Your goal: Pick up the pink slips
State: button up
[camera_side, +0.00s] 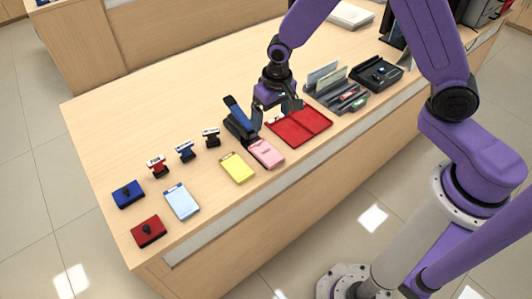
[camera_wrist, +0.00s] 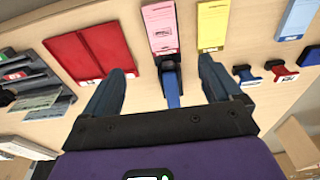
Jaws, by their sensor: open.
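The pink slips (camera_side: 266,153) lie as a pad on the counter, between the yellow pad (camera_side: 237,168) and the red tray (camera_side: 318,121). In the wrist view the pink slips (camera_wrist: 160,27) are at the top centre, beyond my fingertips. A dark stapler-like device with a blue lever (camera_side: 237,115) stands right behind the pink slips; its blue lever (camera_wrist: 171,90) shows between my fingers in the wrist view. My gripper (camera_side: 277,112) is open and empty, above the counter near this device and the tray. In the wrist view my gripper (camera_wrist: 168,80) has its fingers spread wide.
A light blue pad (camera_side: 182,202), a blue ink pad (camera_side: 128,194), a red ink pad (camera_side: 148,232) and several stamps (camera_side: 185,151) stand to the left. A grey organizer (camera_side: 337,92) and a black device (camera_side: 376,73) stand to the right. The counter's back left is clear.

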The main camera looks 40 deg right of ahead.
send_over(266, 152)
jog(key=f, duration=0.9)
jog(key=shift+s+d, duration=0.25)
jog(key=shift+s, duration=0.1)
jog(key=shift+w+a+f, duration=0.1)
jog(key=shift+a+f, duration=0.05)
jog(key=shift+f, duration=1.25)
jog(key=shift+w+a+f, duration=0.1)
jog(key=shift+f, duration=1.25)
jog(key=shift+c, duration=0.3)
jog(key=c, duration=1.2)
jog(key=shift+r, duration=0.15)
